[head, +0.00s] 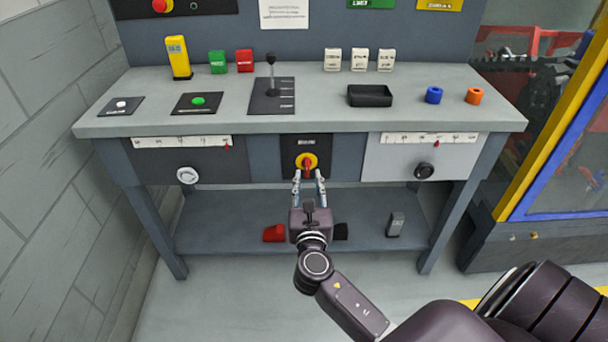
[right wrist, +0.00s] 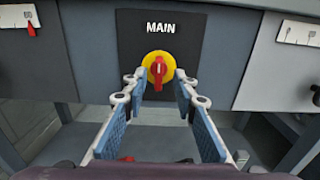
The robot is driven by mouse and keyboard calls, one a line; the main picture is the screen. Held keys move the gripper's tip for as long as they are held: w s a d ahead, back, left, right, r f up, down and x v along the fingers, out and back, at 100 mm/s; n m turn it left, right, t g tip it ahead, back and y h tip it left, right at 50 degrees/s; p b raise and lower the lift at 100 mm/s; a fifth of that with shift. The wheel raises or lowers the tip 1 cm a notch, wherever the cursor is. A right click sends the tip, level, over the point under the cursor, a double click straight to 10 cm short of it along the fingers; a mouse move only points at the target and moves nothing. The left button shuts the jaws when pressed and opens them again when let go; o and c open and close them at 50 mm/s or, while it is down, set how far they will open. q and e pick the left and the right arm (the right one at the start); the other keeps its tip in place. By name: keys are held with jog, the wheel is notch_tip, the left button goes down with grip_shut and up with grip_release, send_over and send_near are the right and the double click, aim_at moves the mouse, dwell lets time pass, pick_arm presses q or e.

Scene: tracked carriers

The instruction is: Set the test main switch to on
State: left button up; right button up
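The main switch (head: 307,162) is a red handle on a yellow round plate, set in a dark panel on the bench front. In the right wrist view the main switch (right wrist: 158,70) sits below the word MAIN, its red handle standing upright. My right gripper (head: 309,178) is just below and in front of the switch. In the right wrist view my right gripper (right wrist: 158,85) has its fingers apart, one on each side of the handle's lower part, with gaps showing. I cannot tell how deep the fingertips reach. My left gripper is not in view.
Left of the switch is a scale with a white knob (head: 187,175); right of it, a scale with a black knob (head: 424,170). The benchtop (head: 330,112) carries a lever (head: 271,75), buttons and a black tray (head: 370,96). A lower shelf (head: 370,225) holds small items.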

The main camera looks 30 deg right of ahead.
aim_at(307, 171)
jog(key=shift+x, duration=2.35)
jog(key=shift+a, duration=0.1)
jog(key=shift+c, duration=0.3)
jog(key=shift+f, duration=0.1)
grip_shut()
